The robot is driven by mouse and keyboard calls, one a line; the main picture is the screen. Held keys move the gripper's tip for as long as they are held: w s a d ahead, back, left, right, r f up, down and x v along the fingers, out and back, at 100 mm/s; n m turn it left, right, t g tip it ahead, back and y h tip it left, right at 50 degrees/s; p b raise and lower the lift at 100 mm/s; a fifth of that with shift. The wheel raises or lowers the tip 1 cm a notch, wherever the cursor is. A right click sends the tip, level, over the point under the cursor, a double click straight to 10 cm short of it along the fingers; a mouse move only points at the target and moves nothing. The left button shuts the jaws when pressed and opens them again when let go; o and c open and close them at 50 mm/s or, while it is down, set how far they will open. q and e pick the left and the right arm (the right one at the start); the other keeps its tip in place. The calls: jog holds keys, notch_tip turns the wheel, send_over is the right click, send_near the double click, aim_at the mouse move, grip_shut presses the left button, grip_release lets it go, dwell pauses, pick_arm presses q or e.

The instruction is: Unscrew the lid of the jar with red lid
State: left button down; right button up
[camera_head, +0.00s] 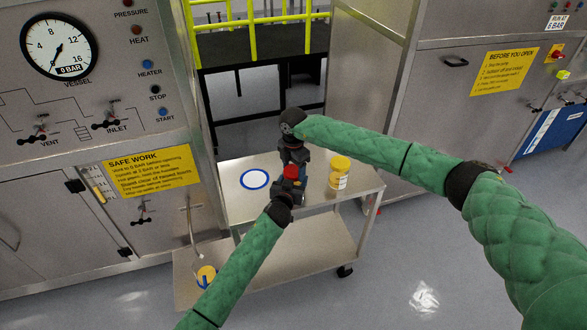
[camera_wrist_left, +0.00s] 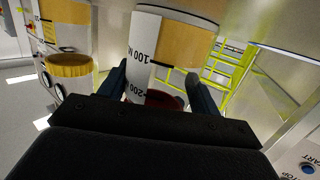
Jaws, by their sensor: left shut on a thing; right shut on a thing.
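The jar with the red lid stands between my two grippers over the small metal cart. Its red lid (camera_head: 291,172) shows in the head view, while the dark grippers hide most of its body. In the left wrist view its pale, amber-patched body (camera_wrist_left: 143,45) and dark red lid (camera_wrist_left: 165,100) lie between my left fingers. My left gripper (camera_head: 286,188) is shut on the jar from the near side. My right gripper (camera_head: 293,158) reaches in from behind and is shut at the jar too. Whether each grips lid or body is hard to tell.
A yellow-lidded jar (camera_head: 340,172) stands right of the grippers on the cart (camera_head: 235,207). A white disc with a blue rim (camera_head: 255,179) lies to the left. A yellow-and-blue item (camera_head: 206,275) is on the lower shelf. The vessel panel (camera_head: 95,80) is close on the left.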

jog(key=n, duration=1.3)
jog(key=shift+r+n, duration=0.1)
jog(key=shift+n, duration=0.2)
jog(key=n, duration=0.9)
jog(key=shift+d+n, duration=0.1)
jog(key=shift+n, duration=0.3)
jog(key=n, duration=0.4)
jog(key=shift+w, duration=0.1)
jog(key=n, duration=0.4)
pick_arm(q)
jog(key=shift+s, duration=0.1)
pick_arm(e)
jog(key=n, duration=0.4)
jog(key=shift+n, duration=0.4)
jog(key=shift+w, duration=0.1)
jog(key=shift+c, duration=0.2)
